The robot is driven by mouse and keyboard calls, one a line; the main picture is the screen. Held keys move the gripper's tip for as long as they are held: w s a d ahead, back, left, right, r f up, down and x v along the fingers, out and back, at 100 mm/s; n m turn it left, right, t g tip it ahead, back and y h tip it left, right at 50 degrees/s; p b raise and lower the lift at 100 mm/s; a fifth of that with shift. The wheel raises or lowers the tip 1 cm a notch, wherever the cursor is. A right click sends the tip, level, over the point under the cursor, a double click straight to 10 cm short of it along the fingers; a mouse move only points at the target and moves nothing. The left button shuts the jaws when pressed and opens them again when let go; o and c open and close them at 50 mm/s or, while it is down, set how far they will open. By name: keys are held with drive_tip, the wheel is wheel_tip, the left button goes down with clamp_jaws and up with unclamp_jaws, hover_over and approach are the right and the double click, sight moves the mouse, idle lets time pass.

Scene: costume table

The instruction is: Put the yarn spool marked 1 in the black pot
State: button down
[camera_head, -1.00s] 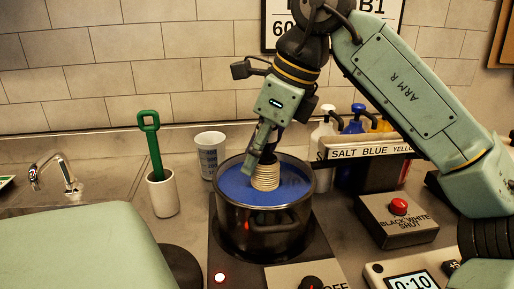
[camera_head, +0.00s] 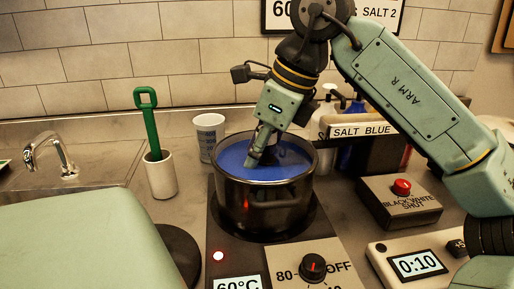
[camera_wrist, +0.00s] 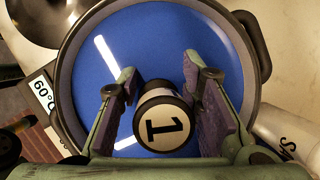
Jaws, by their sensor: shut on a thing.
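The yarn spool marked 1 (camera_wrist: 163,122) shows end-on in the wrist view, its white label with a black 1 facing the camera. My gripper (camera_head: 257,161) is shut on it, with one finger on each side; the fingers also show in the wrist view (camera_wrist: 165,112). The black pot (camera_head: 263,207) is dark and shiny and holds blue liquid (camera_head: 285,162). My fingertips reach down to the liquid inside the rim. In the head view the spool is hidden, seemingly below the liquid's surface. In the wrist view the pot's rim (camera_wrist: 65,78) surrounds the spool.
The pot stands on a hot plate with a knob (camera_head: 313,267) and a 60°C display (camera_head: 238,283). A white cup (camera_head: 208,135) stands behind, and a green-handled tool (camera_head: 150,125) in a holder is at left. Bottles behind a label rail (camera_head: 362,131) and a red-button box (camera_head: 398,203) are at right.

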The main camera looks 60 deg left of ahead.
drive_tip(key=shift+f+b, duration=0.3)
drive_tip(key=shift+f, duration=0.2)
idle(0.3)
drive_tip(key=c, duration=1.1)
unclamp_jaws()
drive_tip(key=shift+o, duration=0.6)
drive_tip(key=o, duration=0.3)
drive_tip(key=shift+o, duration=0.2)
drive_tip(key=shift+r+p, duration=3.3)
drive_tip(key=shift+r, duration=0.3)
